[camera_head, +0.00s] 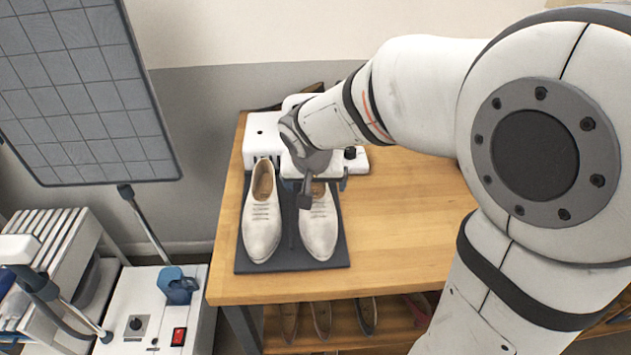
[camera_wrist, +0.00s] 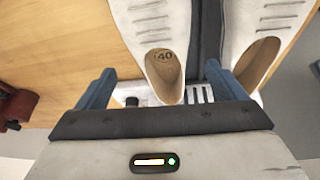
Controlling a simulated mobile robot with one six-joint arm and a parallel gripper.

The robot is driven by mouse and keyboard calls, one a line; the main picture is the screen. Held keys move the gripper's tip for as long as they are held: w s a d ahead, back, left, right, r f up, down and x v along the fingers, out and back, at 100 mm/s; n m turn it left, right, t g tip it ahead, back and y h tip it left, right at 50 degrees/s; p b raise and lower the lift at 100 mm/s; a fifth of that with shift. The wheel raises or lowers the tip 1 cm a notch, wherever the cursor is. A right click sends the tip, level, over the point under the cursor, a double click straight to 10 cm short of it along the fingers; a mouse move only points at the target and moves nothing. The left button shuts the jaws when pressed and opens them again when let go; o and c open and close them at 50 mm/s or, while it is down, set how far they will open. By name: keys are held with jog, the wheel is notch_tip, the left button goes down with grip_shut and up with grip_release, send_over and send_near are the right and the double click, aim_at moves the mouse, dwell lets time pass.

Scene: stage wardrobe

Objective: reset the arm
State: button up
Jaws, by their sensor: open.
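My gripper (camera_head: 322,186) is in front of the wall at the back of the wooden table, above the heel end of the right-hand shoe (camera_head: 319,232). In the wrist view its two blue fingers are spread apart, with the open gripper (camera_wrist: 160,82) around the heel opening of a pale shoe (camera_wrist: 163,68) marked 40. I cannot tell whether the fingers touch that shoe. A second pale shoe (camera_head: 262,225) stands to the left on the same dark mat (camera_head: 290,260).
A white device (camera_head: 262,135) stands at the mat's back end. The wooden table (camera_head: 410,215) is bare to the right. More shoes (camera_head: 367,315) are on a shelf below. A gridded panel (camera_head: 85,90) and a white machine (camera_head: 150,310) with a red switch stand at left.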

jog(key=shift+s+r, duration=0.1)
jog(key=shift+r, duration=0.1)
jog(key=s+d+r+g, duration=0.1)
jog(key=s+d+r, duration=0.1)
jog(key=s+d, duration=0.3)
jog(key=s+d+r+n+y+p, duration=0.1)
jog(key=s+d+r, duration=0.1)
jog(key=s+d, duration=0.4)
jog(key=s, duration=0.5)
jog(key=shift+s+d+g, duration=0.2)
jog(key=shift+s+g, duration=0.1)
jog(key=shift+g, duration=0.1)
jog(key=shift+c, duration=0.3)
dwell(0.4)
